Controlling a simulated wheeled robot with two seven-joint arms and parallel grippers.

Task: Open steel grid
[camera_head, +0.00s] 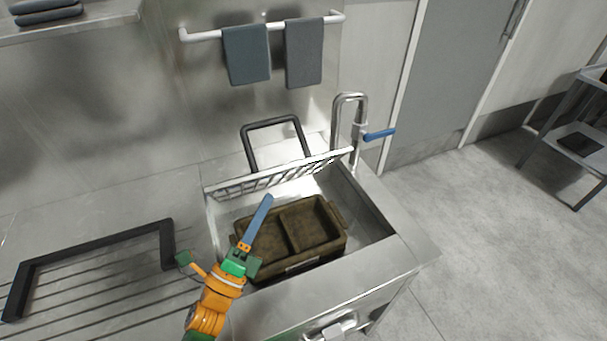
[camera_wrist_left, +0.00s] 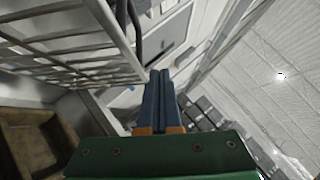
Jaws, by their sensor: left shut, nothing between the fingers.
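The steel grid (camera_head: 312,165) stands tilted up over the back of the sink (camera_head: 395,258), its light top edge running from left to right. It also shows in the left wrist view (camera_wrist_left: 60,37), at the upper left. My left gripper (camera_head: 268,199) is in front of the grid, above the sink. Its blue fingers (camera_wrist_left: 160,74) are together with nothing between them. I cannot tell whether they touch the grid. My right gripper is not in view.
A brown divided crate (camera_head: 318,232) sits in the sink below my left gripper. A tap (camera_head: 338,120) with a blue lever stands behind right. A black bar handle (camera_head: 275,123) rises behind the grid. Another black frame (camera_head: 95,247) lies on the ribbed drainboard at left.

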